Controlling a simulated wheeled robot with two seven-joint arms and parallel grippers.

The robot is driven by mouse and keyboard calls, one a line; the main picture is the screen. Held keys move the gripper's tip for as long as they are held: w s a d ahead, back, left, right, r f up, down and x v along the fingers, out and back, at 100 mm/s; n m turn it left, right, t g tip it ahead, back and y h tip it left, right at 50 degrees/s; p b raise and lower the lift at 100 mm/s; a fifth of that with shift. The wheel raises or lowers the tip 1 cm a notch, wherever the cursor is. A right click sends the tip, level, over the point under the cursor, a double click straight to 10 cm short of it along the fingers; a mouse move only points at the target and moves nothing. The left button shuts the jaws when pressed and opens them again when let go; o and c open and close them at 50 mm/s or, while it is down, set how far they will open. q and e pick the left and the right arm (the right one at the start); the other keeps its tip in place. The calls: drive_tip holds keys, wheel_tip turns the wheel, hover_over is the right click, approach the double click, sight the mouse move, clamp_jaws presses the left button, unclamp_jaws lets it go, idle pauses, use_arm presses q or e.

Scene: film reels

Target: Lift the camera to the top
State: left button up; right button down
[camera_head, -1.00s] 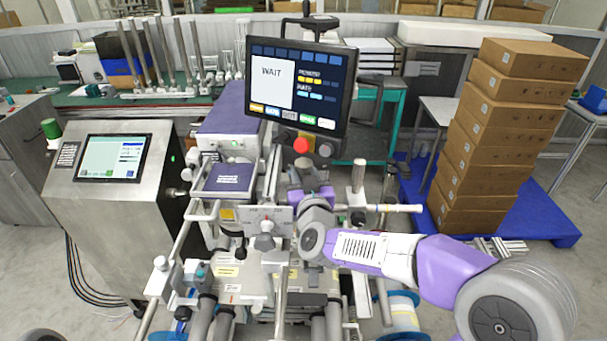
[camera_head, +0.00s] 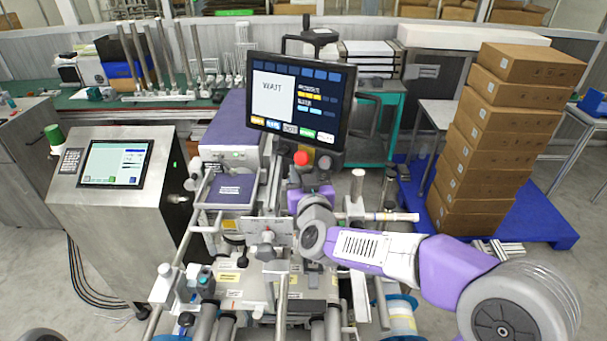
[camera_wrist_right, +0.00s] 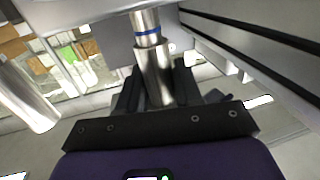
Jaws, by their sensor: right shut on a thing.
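My right gripper (camera_wrist_right: 157,88) has its dark fingers shut around a metal cylinder (camera_wrist_right: 146,40) with a blue band, seen close up in the right wrist view. In the head view my right arm reaches in from the right to the middle of the machine, and the purple wrist (camera_head: 311,198) hides the fingers and what they hold. I cannot tell from these frames which part is the camera, or whether the cylinder belongs to it. My left gripper is not seen.
A monitor (camera_head: 300,100) reading "WAIT" stands just behind my right wrist, with a red button (camera_head: 301,158) below it. A white post (camera_head: 357,185) and a horizontal bar are close to the right. A metal console (camera_head: 115,220) stands left; stacked boxes (camera_head: 500,145) stand right.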

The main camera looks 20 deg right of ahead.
drive_tip(key=c, duration=0.9)
unclamp_jaws()
drive_tip(key=shift+r, duration=0.8)
drive_tip(key=v, duration=0.6)
drive_tip(key=shift+s+a+f, duration=0.2)
drive_tip(key=shift+s+f, duration=0.05)
drive_tip(key=shift+f, duration=0.15)
drive_tip(key=shift+s+a+f, duration=0.15)
drive_tip(key=shift+s, duration=0.35)
